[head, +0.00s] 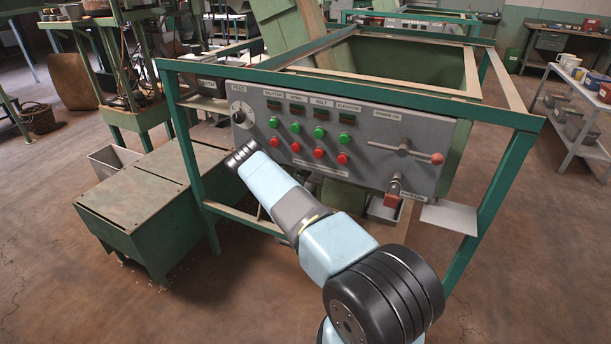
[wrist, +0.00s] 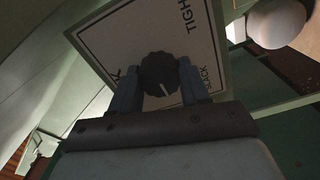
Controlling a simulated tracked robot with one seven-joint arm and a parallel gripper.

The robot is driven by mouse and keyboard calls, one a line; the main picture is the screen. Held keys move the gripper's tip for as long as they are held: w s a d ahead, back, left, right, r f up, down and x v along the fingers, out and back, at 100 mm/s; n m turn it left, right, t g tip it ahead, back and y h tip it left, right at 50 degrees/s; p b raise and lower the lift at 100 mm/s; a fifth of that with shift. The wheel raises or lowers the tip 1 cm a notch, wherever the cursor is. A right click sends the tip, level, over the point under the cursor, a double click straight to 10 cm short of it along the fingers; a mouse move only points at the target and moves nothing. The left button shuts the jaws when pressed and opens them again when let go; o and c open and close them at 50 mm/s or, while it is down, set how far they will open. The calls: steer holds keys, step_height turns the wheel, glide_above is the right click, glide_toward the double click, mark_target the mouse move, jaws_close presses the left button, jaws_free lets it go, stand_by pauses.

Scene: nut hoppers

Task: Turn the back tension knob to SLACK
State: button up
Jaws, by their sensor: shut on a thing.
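The tension knob (wrist: 158,73) is black and ribbed with a white pointer line, in the middle of the wrist view. The pointer line points down and slightly right, toward my palm. My gripper (wrist: 156,85) is shut on the knob, a finger on each side. In the head view my gripper end (head: 241,155) is at the panel's lower left; the knob cannot be made out there.
The grey control panel (head: 360,120) has a feed dial (head: 240,114), green and red buttons, a lever (head: 405,150) and a red padlock (head: 392,199). A green frame (head: 190,150) surrounds it. A green bin (head: 150,200) stands at left.

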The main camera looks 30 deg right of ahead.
steer(key=shift+w+a+n, duration=0.1)
steer(key=shift+a+n, duration=0.05)
steer(key=shift+n, duration=0.8)
steer(key=shift+w+a+n, duration=0.1)
steer(key=shift+a+n, duration=0.1)
steer(key=shift+n, duration=0.8)
steer(key=shift+w+a+n, duration=0.1)
steer(key=shift+a+n, duration=0.05)
steer(key=shift+n, duration=0.8)
steer(key=o, duration=0.7)
steer(key=shift+f, duration=0.2)
steer(key=o, duration=0.4)
steer(key=shift+s+d, duration=0.15)
steer(key=shift+d, duration=0.05)
steer(key=shift+c, duration=0.2)
steer(key=v, duration=1.3)
steer(key=shift+s+a, duration=0.25)
steer(key=shift+a, duration=0.05)
